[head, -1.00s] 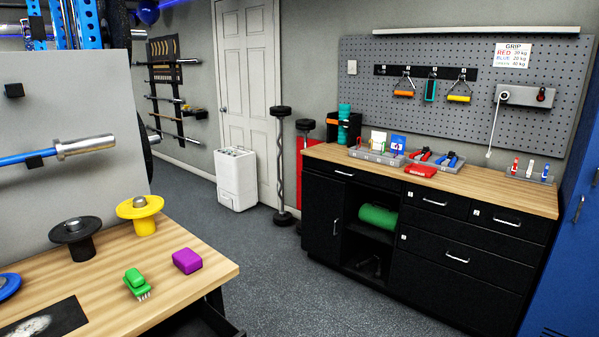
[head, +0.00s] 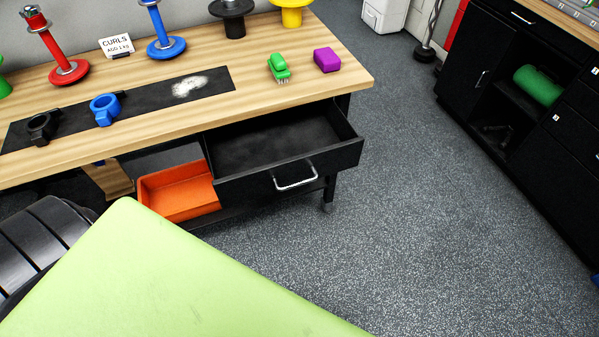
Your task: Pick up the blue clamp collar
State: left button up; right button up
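The blue clamp collar (head: 105,109) lies on the black mat (head: 150,102) on the wooden bench (head: 330,88). It is a ring with a small tab or lever. A black clamp collar (head: 42,128) lies to its left, partly on the same mat. Neither of my grippers shows in the head view.
An open, empty-looking black drawer (head: 280,140) juts out under the bench, beside an orange bin (head: 178,191). A green padded surface (head: 170,275) fills the front left. A green brush (head: 278,68) and purple block (head: 327,60) sit on the bench. Floor at right is clear.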

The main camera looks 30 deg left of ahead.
aim_at(105, 110)
jog(key=u, duration=2.1)
